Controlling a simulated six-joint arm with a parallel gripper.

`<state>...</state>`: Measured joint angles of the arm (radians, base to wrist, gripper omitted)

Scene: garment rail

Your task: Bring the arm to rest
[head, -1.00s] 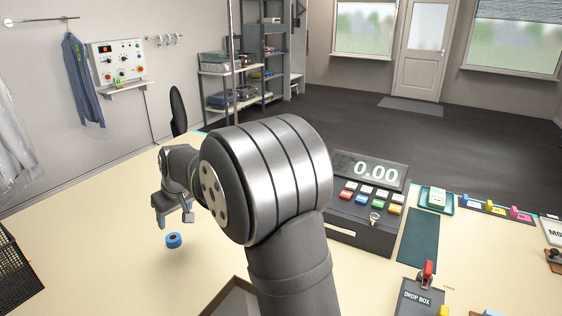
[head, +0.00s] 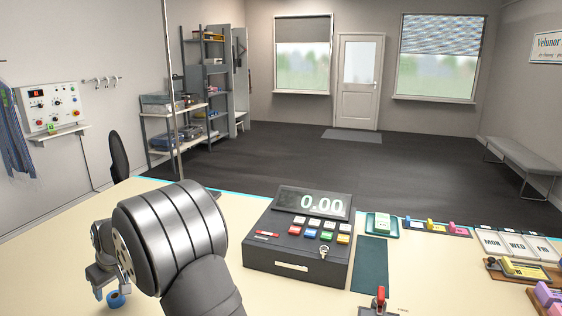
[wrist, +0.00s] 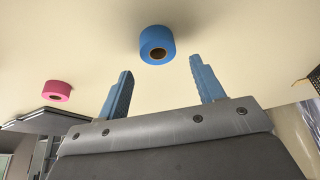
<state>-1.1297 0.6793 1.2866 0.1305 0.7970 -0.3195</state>
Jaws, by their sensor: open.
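My arm rises from the bottom left of the head view, its large silver and dark joint hiding part of the counter. My gripper (head: 108,283) is at the lower left, above the cream counter (head: 250,210). In the wrist view its two blue-grey fingers (wrist: 161,92) stand wide apart with nothing between them. A blue tape roll (wrist: 157,45) lies on the counter beyond the fingertips, apart from them. The same blue roll (head: 115,299) shows just below the gripper in the head view.
A cash register (head: 300,240) reading 0.00 stands right of my arm, with a dark green mat (head: 370,264) beside it. A pink tape roll (wrist: 57,91) lies at the left in the wrist view. Day-labelled trays (head: 515,246) stand at the far right.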

